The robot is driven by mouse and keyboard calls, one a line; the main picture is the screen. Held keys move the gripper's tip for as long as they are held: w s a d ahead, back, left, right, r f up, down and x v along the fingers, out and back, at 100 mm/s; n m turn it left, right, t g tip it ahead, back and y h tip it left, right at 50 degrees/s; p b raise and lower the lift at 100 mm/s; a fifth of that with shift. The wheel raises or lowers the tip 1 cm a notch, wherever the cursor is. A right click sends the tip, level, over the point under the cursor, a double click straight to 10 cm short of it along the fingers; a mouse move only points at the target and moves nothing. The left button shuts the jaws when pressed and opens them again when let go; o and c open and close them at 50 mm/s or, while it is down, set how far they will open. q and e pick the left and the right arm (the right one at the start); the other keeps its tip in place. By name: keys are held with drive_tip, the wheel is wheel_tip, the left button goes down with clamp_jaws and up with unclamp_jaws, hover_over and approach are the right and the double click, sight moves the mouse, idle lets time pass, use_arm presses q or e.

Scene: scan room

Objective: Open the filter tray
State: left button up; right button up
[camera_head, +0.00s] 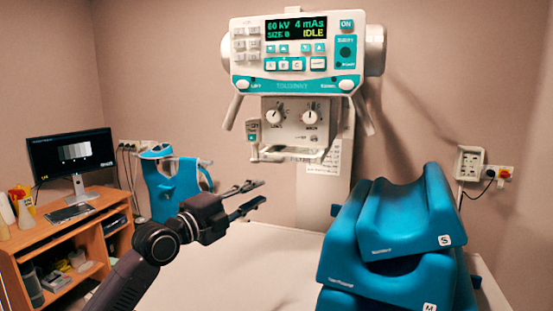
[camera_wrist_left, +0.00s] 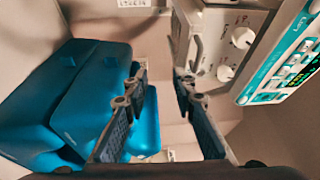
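The x-ray head has a control panel (camera_head: 293,55) reading IDLE, with a white collimator box (camera_head: 297,121) and two knobs below it. A flat, pale frame (camera_head: 290,153), which looks like the filter tray, sits under the box. A small labelled part (camera_head: 253,130) hangs at the box's left side. I cannot tell how far the tray is out. My left gripper (camera_head: 260,192) is open and empty, below and left of the tray, apart from it. In the left wrist view the open fingers (camera_wrist_left: 161,75) point toward the collimator box (camera_wrist_left: 238,45). My right gripper is not in view.
Stacked blue cushions (camera_head: 395,235) stand on the white table (camera_head: 265,270) at the right. A wooden desk (camera_head: 75,235) with a monitor (camera_head: 71,152) is at the left. A blue apron (camera_head: 170,185) hangs behind my left arm. The space between gripper and x-ray head looks clear.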

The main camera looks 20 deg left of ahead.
use_arm(q)
drive_tip(key=m+t, duration=0.1)
approach(268, 161)
drive_tip(key=x, duration=0.3)
drive_tip(key=p+x, duration=0.3)
drive_tip(key=x, duration=0.3)
drive_tip(key=shift+w+d+r+p, duration=0.15)
drive_tip(key=shift+d+p, duration=0.1)
drive_tip(key=shift+p, duration=0.15)
drive_tip(key=shift+w+d, duration=0.1)
drive_tip(key=shift+w, duration=0.4)
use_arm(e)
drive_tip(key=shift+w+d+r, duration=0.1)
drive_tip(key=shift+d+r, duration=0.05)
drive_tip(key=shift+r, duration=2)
use_arm(q)
drive_tip(key=shift+c, duration=0.4)
drive_tip(key=c, duration=0.5)
clamp_jaws()
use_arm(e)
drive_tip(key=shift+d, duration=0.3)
